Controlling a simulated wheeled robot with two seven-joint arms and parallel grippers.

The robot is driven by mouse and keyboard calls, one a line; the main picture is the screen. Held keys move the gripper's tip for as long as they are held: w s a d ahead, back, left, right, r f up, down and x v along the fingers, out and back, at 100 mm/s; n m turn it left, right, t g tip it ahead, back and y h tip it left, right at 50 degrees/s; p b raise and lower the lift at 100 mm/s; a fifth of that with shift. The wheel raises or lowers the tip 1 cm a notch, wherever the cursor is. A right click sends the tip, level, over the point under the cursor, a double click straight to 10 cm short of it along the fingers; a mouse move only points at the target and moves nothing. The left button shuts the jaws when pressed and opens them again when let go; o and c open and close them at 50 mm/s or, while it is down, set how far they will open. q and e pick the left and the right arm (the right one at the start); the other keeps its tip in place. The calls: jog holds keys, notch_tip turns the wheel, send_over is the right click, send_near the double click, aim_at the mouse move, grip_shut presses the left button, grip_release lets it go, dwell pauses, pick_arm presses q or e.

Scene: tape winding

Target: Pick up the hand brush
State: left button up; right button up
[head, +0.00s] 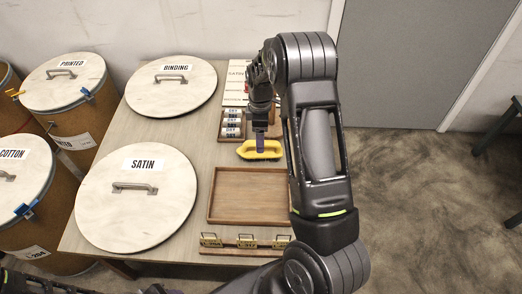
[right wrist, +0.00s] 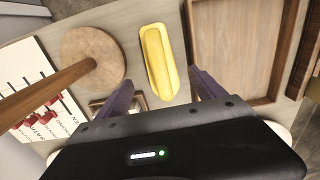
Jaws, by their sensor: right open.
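The yellow hand brush (head: 246,151) lies on the table just behind the wooden tray in the head view. In the right wrist view the brush (right wrist: 159,62) runs lengthwise away from the camera, between the lines of the two purple fingers. My right gripper (head: 261,143) points down at the brush, with a finger overlapping its middle in the head view. In the right wrist view this gripper (right wrist: 162,80) is open, with a finger on each side of the brush's near part and gaps beside it. I cannot tell the exact height. My left gripper is not in view.
The empty wooden tray (head: 213,196) is close to the brush. Small labelled rolls (head: 232,122) stand behind it. Large round lids marked SATIN (head: 150,215) and BINDING (head: 185,95) cover the table's left. A wooden post on a round base (right wrist: 98,45) shows in the wrist view.

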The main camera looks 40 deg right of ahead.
jog(key=shift+f, duration=1.2)
jog(key=shift+f, duration=2.65)
jog(key=c, duration=1.6)
jog(key=shift+o, duration=0.2)
jog(key=shift+r, duration=0.1)
notch_tip(320, 180, up, 10)
jog(key=shift+s, duration=0.1)
